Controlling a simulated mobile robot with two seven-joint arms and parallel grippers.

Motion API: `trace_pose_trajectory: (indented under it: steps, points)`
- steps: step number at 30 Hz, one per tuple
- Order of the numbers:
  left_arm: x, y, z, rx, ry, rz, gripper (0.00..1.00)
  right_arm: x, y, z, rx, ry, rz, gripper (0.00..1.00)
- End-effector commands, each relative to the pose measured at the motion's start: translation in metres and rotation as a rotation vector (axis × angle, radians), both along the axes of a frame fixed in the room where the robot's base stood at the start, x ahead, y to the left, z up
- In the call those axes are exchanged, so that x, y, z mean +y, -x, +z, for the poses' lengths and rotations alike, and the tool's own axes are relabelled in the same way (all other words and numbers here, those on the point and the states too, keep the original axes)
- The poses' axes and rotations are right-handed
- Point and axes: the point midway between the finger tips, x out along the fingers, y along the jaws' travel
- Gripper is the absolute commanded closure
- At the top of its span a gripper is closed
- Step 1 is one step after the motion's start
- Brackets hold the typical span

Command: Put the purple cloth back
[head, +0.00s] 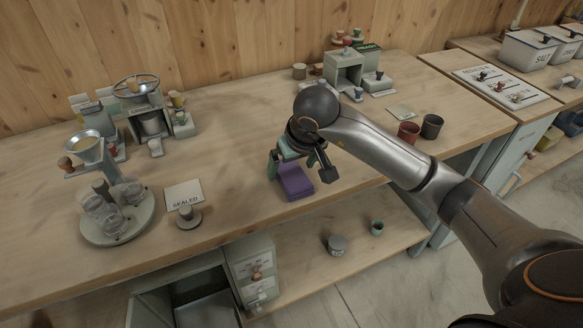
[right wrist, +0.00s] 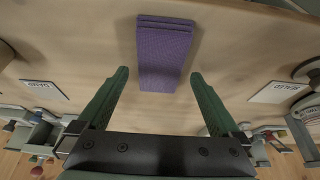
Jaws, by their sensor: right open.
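The purple cloth (head: 297,183) lies folded flat on the wooden workbench, near its front edge. My right gripper (head: 292,172) is above it and partly hides it in the head view. In the right wrist view the cloth (right wrist: 165,52) lies ahead of the two green fingers, in line with the gap between them. The right gripper (right wrist: 157,82) is open and empty, its fingers spread wider than the cloth. My left gripper is not in view.
A "SEALED" card (head: 184,195) and a small knobbed weight (head: 188,216) lie left of the cloth. A round tray (head: 117,234) with jars stands further left. Red (head: 408,132) and dark (head: 432,126) cups stand to the right. The bench around the cloth is clear.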

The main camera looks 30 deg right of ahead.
Motion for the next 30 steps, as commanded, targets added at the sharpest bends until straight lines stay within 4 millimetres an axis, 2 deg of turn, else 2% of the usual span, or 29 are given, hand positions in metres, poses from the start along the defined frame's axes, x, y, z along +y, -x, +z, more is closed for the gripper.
trace_pose_trajectory:
  steps: [1,6,13,19,30]
  points:
    - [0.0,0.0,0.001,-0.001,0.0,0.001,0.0,-0.001,0.003,0.012,-0.007,0.004,0.002,0.0]
    - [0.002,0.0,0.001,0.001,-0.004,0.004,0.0,0.0,0.019,0.048,-0.007,0.004,0.002,0.0]
    - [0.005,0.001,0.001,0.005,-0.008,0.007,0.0,0.002,0.034,0.084,-0.003,0.002,0.0,0.0]
    - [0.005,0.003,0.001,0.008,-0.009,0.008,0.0,0.002,0.04,0.095,0.0,0.002,0.0,0.0]
    - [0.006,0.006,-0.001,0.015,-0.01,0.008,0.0,0.002,0.041,0.095,0.0,0.002,0.0,0.0]
